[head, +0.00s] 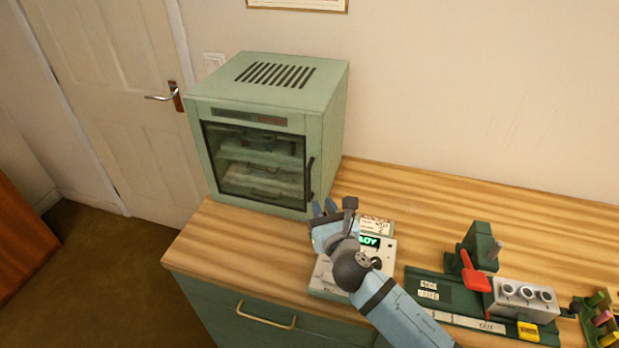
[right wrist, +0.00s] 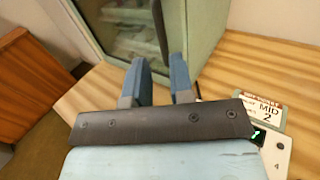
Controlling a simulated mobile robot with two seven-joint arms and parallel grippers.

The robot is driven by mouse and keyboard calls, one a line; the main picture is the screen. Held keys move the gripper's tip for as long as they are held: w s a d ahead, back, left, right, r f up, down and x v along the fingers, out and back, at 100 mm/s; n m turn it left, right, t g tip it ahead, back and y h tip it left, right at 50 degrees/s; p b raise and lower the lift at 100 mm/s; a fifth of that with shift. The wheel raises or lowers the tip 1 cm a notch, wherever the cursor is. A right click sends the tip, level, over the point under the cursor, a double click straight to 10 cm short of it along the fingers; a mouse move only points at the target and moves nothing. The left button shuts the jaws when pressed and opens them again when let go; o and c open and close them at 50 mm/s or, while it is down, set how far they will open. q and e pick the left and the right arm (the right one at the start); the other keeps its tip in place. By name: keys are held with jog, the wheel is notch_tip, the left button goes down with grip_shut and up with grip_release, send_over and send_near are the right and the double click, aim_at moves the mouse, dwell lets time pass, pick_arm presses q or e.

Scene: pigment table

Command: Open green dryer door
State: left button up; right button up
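The green dryer (head: 265,95) stands on the wooden worktop at the back left, with slots in its top. Its glass door (head: 255,165) is shut, and shelves show dimly behind the glass. The dark vertical door handle (head: 310,178) is on the door's right side. My right gripper (head: 325,205) is just in front of and below the handle, open and empty. In the right wrist view the two blue fingers (right wrist: 158,62) are apart, and the handle (right wrist: 159,22) lies ahead between them, seemingly not touched. My left gripper is not in view.
A white device with a lit green display (head: 369,241) sits under my right arm. A green station with a red lever (head: 474,272) and a grey block with knobs (head: 525,298) stand to the right.

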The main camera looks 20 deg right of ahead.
aim_at(309, 180)
jog(key=w+p, duration=0.1)
jog(key=w, duration=0.9)
jog(key=shift+w, duration=0.35)
grip_shut()
